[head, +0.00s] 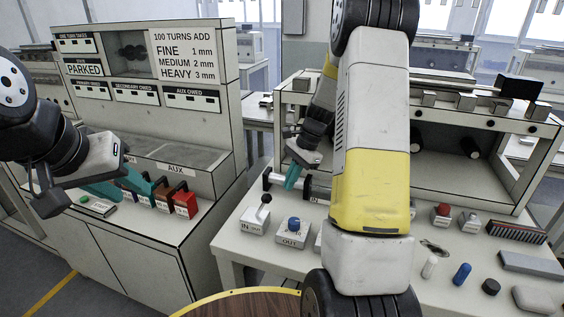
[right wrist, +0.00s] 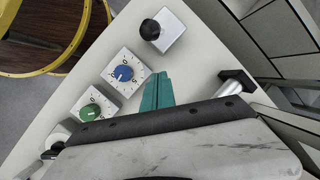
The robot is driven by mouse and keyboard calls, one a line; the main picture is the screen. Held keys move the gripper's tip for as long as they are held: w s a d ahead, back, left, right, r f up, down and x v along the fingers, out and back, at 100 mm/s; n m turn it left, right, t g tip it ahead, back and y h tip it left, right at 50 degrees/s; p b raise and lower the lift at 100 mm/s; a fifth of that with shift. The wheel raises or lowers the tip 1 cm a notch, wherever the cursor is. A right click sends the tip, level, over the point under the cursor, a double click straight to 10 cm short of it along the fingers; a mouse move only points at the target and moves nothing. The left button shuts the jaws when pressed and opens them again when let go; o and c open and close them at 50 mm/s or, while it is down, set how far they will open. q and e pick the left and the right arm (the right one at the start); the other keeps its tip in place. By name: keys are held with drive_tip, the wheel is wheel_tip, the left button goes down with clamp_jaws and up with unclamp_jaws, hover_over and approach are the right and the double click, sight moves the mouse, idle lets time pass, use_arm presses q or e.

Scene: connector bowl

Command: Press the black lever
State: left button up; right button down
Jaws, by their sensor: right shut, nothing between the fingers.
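The black lever (head: 264,205) stands on a small white box marked IN at the front left of the white bench. In the right wrist view its round black knob (right wrist: 150,30) is at the top centre. My right gripper (head: 291,182) is shut and empty, above the bench behind the lever box. In the right wrist view the teal fingertips (right wrist: 158,82) are together, below and apart from the black knob. My left gripper (head: 122,188) is over the left cabinet, in front of the coloured bins, with its teal fingers apart.
A box with a blue dial (right wrist: 123,73) and one with a green dial (right wrist: 89,112) stand beside the lever box. A metal roller with a black end (right wrist: 238,80) lies behind. A round wooden table (head: 240,304) is in front. My right arm hides the bench's middle.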

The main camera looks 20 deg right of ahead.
drive_tip(key=a, duration=0.1)
drive_tip(key=s+a, duration=0.1)
drive_tip(key=a, duration=0.1)
drive_tip(key=a+f, duration=0.1)
drive_tip(key=shift+s+a, duration=0.15)
drive_tip(key=shift+s, duration=0.1)
drive_tip(key=shift+r, duration=0.1)
drive_tip(key=shift+w+a+r, duration=0.15)
drive_tip(key=shift+w+a, duration=0.05)
drive_tip(key=shift+a, duration=0.05)
drive_tip(key=shift+w+a+r+g+h, duration=0.1)
drive_tip(key=shift+a+r+g+h, duration=0.05)
drive_tip(key=shift+a+g+h, duration=0.2)
drive_tip(key=w+a+r+g+h, duration=0.2)
drive_tip(key=w+a+g+h, duration=0.2)
drive_tip(key=a+h, duration=0.2)
drive_tip(key=shift+w+a+r+m, duration=0.25)
drive_tip(key=shift+w+r+m, duration=0.05)
drive_tip(key=shift+r+m, duration=0.1)
idle(0.8)
